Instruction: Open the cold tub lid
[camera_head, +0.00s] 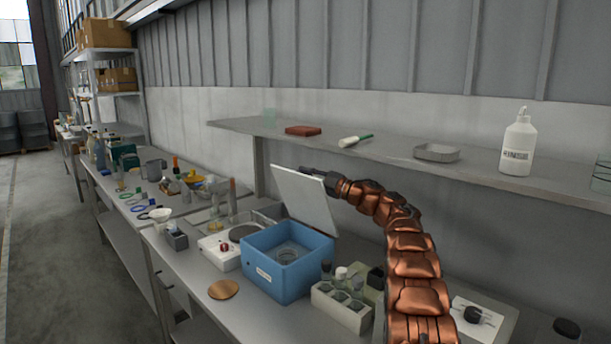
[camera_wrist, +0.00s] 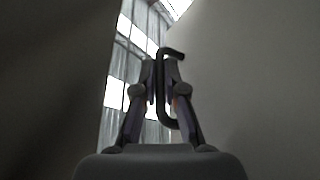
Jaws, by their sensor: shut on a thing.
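The cold tub (camera_head: 290,262) is a blue box with a white label on its front, standing on the bench. Its white lid (camera_head: 305,200) is raised steeply, tilted back above the tub's rear side. The tub's inside shows, with a round vessel (camera_head: 286,256) in it. My gripper (camera_head: 312,171) is at the lid's upper edge. In the wrist view my gripper's fingers (camera_wrist: 165,85) are closed on a dark bent handle (camera_wrist: 166,105). The pale surface at the right in the wrist view is close by and may be the lid.
A shelf (camera_head: 400,155) with a white bottle (camera_head: 518,145) runs behind my arm.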

